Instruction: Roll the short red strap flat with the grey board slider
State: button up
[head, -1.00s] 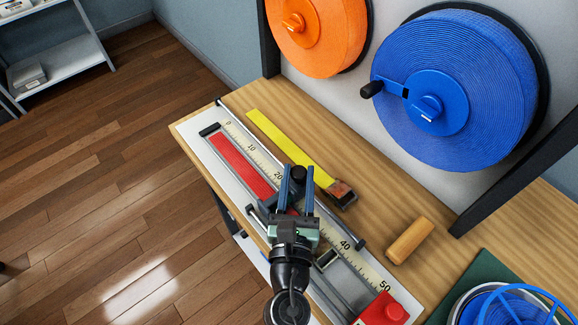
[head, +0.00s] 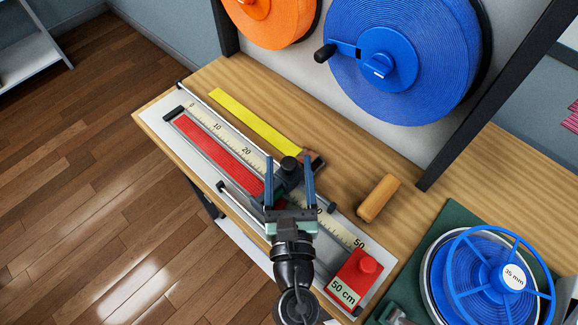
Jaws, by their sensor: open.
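The red strap (head: 217,151) lies along the measuring board (head: 158,119), beside its number scale. Its right end is hidden behind my gripper and the slider. The grey board slider (head: 291,177), with a dark round knob on top, sits across the board at the strap's right end. My gripper (head: 289,168) is open, its two blue fingers apart on either side of the slider's knob in the picture. I cannot tell whether the fingers touch it.
A yellow strap (head: 250,117) lies behind the board. A blue spool (head: 487,283) stands on a green mat (head: 446,224). Orange (head: 268,20) and blue (head: 400,62) strap rolls hang behind.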

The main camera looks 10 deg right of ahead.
jog(key=shift+s+f+b, duration=0.1)
jog(key=shift+s+b, duration=0.2)
jog(key=shift+s, duration=0.2)
jog(key=s+b, duration=0.2)
jog(key=s, duration=0.1)
jog(key=s+a+b, duration=0.1)
jog(key=s+b, duration=0.1)
jog(key=s, duration=0.2)
jog(key=s+b, duration=0.3)
jog(key=s, duration=0.1)
jog(key=shift+a+f, duration=0.1)
jog(key=shift+a, duration=0.3)
jog(key=shift+s+a+r+b, duration=0.1)
jog(key=shift+s+r+b, duration=0.1)
jog(key=shift+s+b, duration=0.15)
